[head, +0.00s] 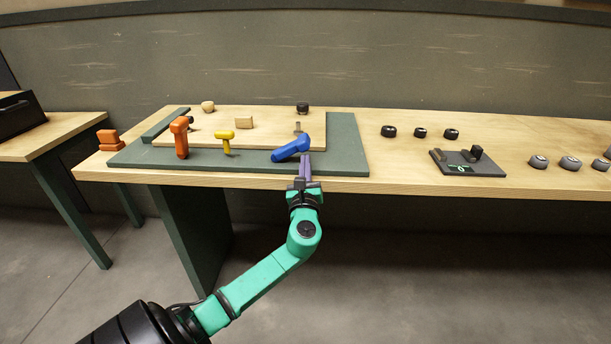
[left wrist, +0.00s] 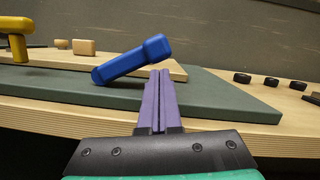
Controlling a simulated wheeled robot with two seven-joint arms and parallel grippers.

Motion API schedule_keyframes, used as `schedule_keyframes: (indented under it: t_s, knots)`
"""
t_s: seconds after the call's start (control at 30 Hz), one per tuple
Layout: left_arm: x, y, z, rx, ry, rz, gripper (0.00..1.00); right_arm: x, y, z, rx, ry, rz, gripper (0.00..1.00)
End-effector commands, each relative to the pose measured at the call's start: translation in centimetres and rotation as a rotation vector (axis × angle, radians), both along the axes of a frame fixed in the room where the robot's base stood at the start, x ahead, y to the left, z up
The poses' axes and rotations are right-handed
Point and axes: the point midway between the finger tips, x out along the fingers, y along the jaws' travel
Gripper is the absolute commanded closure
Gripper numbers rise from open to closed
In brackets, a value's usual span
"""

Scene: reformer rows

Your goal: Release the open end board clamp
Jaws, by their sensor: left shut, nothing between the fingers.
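A wooden board (head: 265,117) lies on a dark green mat (head: 346,150) on the bench. Along its front edge stand an upright orange handle (head: 180,138), a yellow T-shaped handle (head: 225,136) and a blue handle (head: 291,149). The blue handle lies tilted at the board's right front corner, its right end raised, as the left wrist view shows (left wrist: 130,62). My left gripper (head: 305,163) is shut and empty, its purple fingers (left wrist: 158,78) pointing at the blue handle from the front. Whether the fingertips touch it I cannot tell. My right gripper is out of view.
Orange blocks (head: 109,139) sit left of the mat. A light wooden block (head: 243,122) lies on the board. Several black knobs (head: 420,132), a dark device with a green display (head: 466,163) and grey knobs (head: 570,163) stand on the right. The bench front is clear.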

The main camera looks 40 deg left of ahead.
Motion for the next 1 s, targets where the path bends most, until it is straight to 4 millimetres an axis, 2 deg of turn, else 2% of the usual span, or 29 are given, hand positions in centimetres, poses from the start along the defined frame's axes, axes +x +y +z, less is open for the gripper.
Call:
schedule_keyframes:
  t_s: [0.2, 1.0]
  knots:
    - [1.7, 1.4, 0.5, -0.002, 0.000, -0.002, 1.00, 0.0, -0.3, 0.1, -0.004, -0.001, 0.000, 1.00]
    - [1.7, 1.5, 1.1, -0.055, -0.040, -0.001, 1.00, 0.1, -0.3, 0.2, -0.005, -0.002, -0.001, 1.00]
